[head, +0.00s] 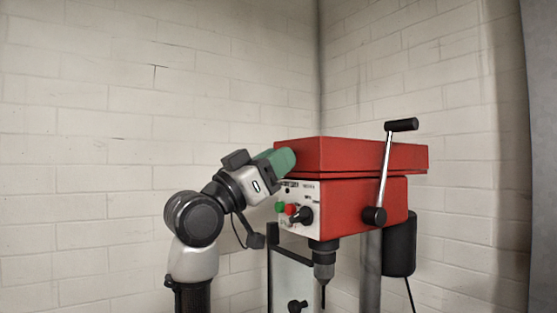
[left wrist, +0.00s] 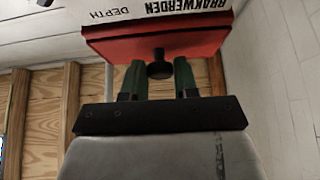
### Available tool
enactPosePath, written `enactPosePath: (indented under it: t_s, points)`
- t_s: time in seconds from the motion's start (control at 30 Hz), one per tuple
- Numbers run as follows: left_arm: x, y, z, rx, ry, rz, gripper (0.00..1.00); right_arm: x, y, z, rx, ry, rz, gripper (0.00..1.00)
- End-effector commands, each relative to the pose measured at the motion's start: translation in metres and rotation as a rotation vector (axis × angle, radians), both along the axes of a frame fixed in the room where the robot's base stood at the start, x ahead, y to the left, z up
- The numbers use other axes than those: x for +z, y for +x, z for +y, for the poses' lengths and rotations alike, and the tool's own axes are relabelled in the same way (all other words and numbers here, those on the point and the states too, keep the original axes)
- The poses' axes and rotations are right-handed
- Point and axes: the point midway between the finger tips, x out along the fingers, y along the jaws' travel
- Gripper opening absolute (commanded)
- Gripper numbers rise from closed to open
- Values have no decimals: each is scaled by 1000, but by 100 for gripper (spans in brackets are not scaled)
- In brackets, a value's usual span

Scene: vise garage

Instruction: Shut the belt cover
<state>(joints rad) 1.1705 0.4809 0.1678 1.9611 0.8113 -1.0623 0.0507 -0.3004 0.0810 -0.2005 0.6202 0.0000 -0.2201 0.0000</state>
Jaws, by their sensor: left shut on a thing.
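The red belt cover (head: 350,155) lies on top of the red drill press head (head: 365,205) in the corner. It looks about level, with a thin dark seam between them; whether it is fully seated I cannot tell. My left gripper (head: 283,160) has its green fingers at the cover's front left end. In the left wrist view, the cover's red front (left wrist: 210,42) carries a round black knob (left wrist: 159,69). The fingers of my left gripper (left wrist: 159,76) are shut on it, one on each side. The head view hides the knob behind my fingers. My right gripper is not in view.
The white front panel (head: 297,222) with green and red buttons and a black dial sits just below my gripper. A feed lever (head: 387,160) rises at the press's right side. A black motor (head: 399,245) hangs behind. Pale block walls (head: 100,130) enclose the corner.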

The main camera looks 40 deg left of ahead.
Motion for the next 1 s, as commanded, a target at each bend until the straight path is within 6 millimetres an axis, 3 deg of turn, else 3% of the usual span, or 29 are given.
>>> enactPosePath:
  t_s: [0.03, 0.43, 0.47, 0.6, 1.0]
  points:
    - [-9, 3, -3, -7, 7, 20, 0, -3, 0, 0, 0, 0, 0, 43]
    - [-12, 5, -5, -10, 9, 26, 0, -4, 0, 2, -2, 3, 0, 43]
    - [-12, 5, -5, -10, 9, 26, 31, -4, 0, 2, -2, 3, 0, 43]
    - [-11, 4, -4, -8, 7, 22, 53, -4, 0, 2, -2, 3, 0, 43]
    - [-14, -4, 0, -5, 6, 14, 54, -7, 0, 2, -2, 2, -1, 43]
